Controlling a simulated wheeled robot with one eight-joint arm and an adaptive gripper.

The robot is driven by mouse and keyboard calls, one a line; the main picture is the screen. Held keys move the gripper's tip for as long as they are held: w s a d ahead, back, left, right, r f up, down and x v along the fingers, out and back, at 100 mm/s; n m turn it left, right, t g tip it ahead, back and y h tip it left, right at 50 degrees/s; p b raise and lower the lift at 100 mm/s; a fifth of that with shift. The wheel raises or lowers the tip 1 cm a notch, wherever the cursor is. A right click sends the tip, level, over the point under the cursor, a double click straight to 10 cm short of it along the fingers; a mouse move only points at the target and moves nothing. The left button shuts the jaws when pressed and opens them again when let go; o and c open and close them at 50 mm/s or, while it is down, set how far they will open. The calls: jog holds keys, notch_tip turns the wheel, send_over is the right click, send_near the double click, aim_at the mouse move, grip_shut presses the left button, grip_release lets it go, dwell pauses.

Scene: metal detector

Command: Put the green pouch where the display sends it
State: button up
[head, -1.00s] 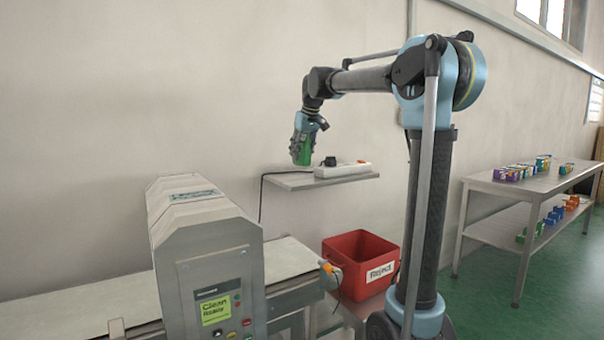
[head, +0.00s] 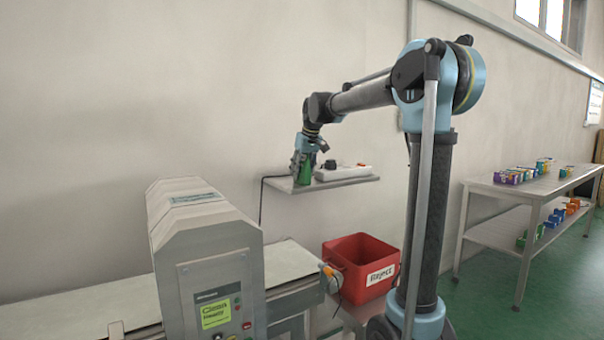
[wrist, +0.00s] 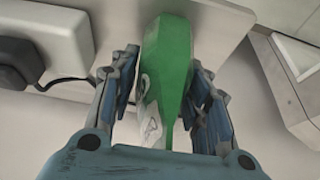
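The green pouch (wrist: 172,62) is between the two fingers of my gripper (wrist: 170,80) in the wrist view, with a pale printed patch on one side. In the head view the pouch (head: 304,174) hangs under my gripper (head: 305,160), at the left end of the wall shelf (head: 345,182). I cannot tell whether its bottom touches the shelf. The metal detector's display (head: 215,312) is yellow-green and reads "Clean", with a smaller, blurred second line. A red bin (head: 345,252) labelled "Reject" stands right of the detector (head: 205,240).
A white power strip (head: 343,172) with a black plug lies on the shelf close to the pouch; it also shows in the wrist view (wrist: 60,40). A conveyor (head: 285,262) runs through the detector. A two-level table (head: 480,185) with several coloured packs stands at right.

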jog(key=shift+o, duration=0.7)
jog(key=v, duration=1.2)
jog(key=shift+s, duration=0.1)
jog(key=s+d+f+m, duration=0.2)
jog(key=s+d+f, duration=0.5)
jog(key=s+f, duration=0.5)
jog(key=s+d+f+m+g+h, duration=0.1)
jog(key=s+d+f+m, duration=0.1)
jog(key=s+d+f, duration=0.5)
jog(key=s+d+f+m+h, duration=0.1)
jog(key=s+d+f, duration=0.6)
jog(key=s+f, duration=1.1)
notch_tip(320, 180, down, 3)
jog(key=shift+d+f+m, duration=0.2)
jog(key=shift+d+m, duration=0.15)
jog(key=shift+m, duration=0.45)
